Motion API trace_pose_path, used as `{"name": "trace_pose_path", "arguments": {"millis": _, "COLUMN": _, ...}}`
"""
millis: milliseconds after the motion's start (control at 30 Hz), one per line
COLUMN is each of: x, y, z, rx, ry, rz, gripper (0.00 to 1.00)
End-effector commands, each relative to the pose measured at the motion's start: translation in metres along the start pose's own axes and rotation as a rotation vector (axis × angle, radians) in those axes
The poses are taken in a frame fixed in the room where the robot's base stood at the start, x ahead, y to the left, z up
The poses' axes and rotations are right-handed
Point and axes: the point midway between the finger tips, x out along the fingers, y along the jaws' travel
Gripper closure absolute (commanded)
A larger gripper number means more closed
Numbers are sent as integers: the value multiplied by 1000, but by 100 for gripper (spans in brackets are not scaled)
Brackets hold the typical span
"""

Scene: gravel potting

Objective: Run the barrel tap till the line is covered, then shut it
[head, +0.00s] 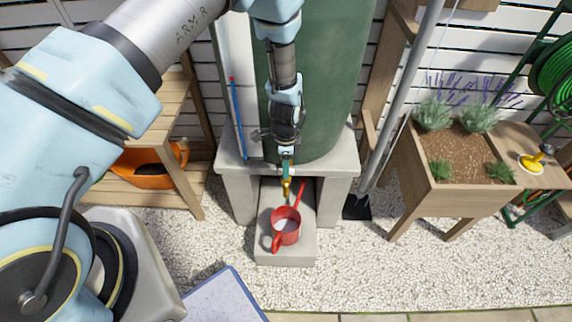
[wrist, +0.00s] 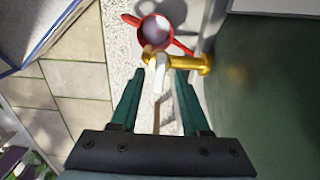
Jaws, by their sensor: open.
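A green barrel (head: 325,85) stands on a grey stone stand, with a brass tap (head: 287,188) low on its front. The tap also shows in the wrist view (wrist: 188,63). A red can (head: 286,232) with a long spout and a handle sits upright below the tap; in the wrist view (wrist: 169,21) its opening lies just beyond the tap. Its inside looks pale grey; I cannot make out a line, or whether water runs. My gripper (wrist: 160,75) is open above the tap, its fingers either side of a pale lever-like part. Whether they touch it is unclear.
The can's low stone step (head: 287,258) lies between the legs of the stand (head: 342,168). A wooden planter (head: 450,200) is at the right, and a wooden shelf (head: 180,190) with an orange tub (head: 143,168) at the left. A downpipe (head: 405,95) runs beside the barrel.

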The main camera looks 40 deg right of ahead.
Motion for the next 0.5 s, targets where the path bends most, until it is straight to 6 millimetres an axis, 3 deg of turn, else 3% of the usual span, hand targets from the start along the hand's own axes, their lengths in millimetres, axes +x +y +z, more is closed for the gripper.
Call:
{"name": "trace_pose_path", "arguments": {"millis": 367, "x": 6, "y": 0, "z": 0, "rx": 0, "ry": 0, "rz": -1, "gripper": 54}}
{"name": "trace_pose_path", "arguments": {"millis": 500, "x": 6, "y": 0, "z": 0, "rx": 0, "ry": 0, "rz": -1, "gripper": 67}}
